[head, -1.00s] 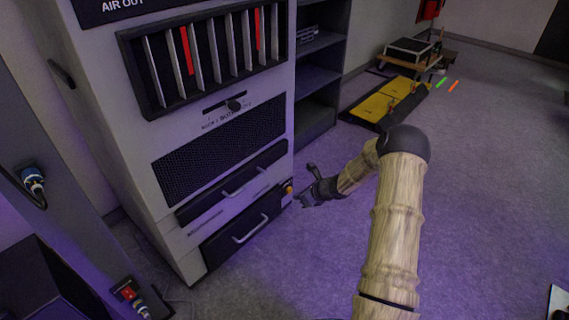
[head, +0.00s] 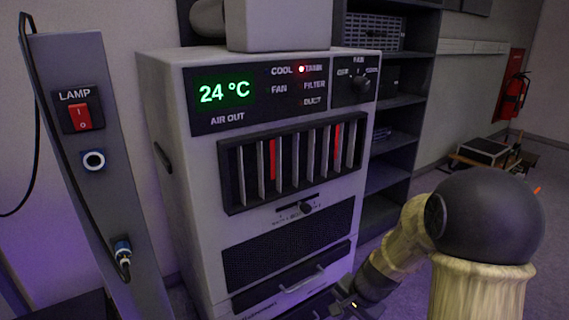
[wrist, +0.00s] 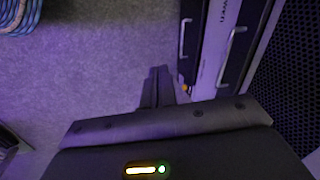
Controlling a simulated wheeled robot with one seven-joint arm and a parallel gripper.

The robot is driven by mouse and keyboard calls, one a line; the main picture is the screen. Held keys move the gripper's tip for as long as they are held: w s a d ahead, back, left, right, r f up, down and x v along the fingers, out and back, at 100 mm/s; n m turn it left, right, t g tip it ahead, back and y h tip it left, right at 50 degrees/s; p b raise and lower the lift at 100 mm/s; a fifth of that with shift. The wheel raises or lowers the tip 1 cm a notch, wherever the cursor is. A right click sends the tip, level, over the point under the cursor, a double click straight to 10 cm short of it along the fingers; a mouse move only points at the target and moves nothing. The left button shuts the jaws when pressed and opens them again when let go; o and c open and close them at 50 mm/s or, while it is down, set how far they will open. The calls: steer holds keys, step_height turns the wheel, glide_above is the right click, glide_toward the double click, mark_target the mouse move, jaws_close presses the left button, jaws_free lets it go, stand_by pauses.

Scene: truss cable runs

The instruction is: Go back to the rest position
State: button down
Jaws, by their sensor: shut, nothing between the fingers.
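My gripper (wrist: 159,74) shows in the wrist view with its two dark fingers together and nothing between them. It points out over the bare floor, beside the lower drawers (wrist: 212,45) of the cabinet. In the head view, my wooden arm with its black joint stands at the lower right. The gripper end is low, close to the front of the white air unit (head: 290,190), and partly cut off by the bottom edge. I cannot tell from these views whether it touches the cabinet.
The air unit's display reads 24 °C above a slatted vent (head: 293,160) with a slider (head: 305,208). A grey post with a red lamp switch (head: 82,116) stands left. A dark shelf (head: 395,130) stands behind. Purple-lit floor (wrist: 95,80) is clear under the gripper; a coiled cable (wrist: 20,12) lies top left.

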steer(key=s+r+n+h+p, duration=0.3)
steer(key=s+r+n+p, duration=0.1)
steer(key=s+r+n, duration=0.6)
step_height(320, 180, up, 36)
steer(key=s+m+p, duration=0.1)
steer(key=p, duration=3.5)
steer(key=shift+d, duration=0.35)
